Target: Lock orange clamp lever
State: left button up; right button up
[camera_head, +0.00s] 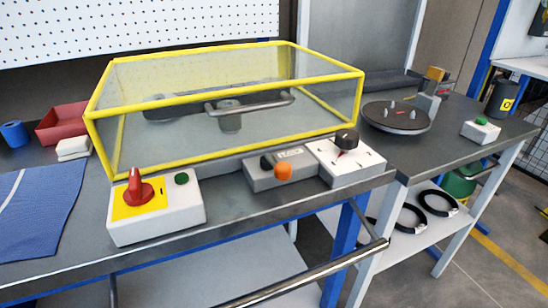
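Two orange parts show, and I cannot tell for sure which one is the clamp lever. An orange-brown block (436,73) stands up on a light grey fixture (425,103) at the back of the right bench, just behind a dark round turntable (396,120) with small pegs on it. A round orange knob (283,172) sits on the front of a grey control box (258,180) on the left bench. Neither of my grippers is in view.
A clear cover with a yellow frame (230,145) stands on the left bench. A red-knob box (155,215), a black-dial box (345,163) and a green-button box (480,131) stand near bench edges. A metal rail (310,275) crosses in front. Black coils (410,216) lie on the lower shelf.

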aim_at(283, 170)
jog(key=k+j, duration=0.1)
jog(key=j, duration=0.4)
jog(key=k+j, duration=0.1)
jog(key=j, duration=0.35)
jog(key=k+j, duration=0.1)
jog(key=j, duration=0.4)
jog(key=k+j+z, duration=0.1)
jog(key=j, duration=0.4)
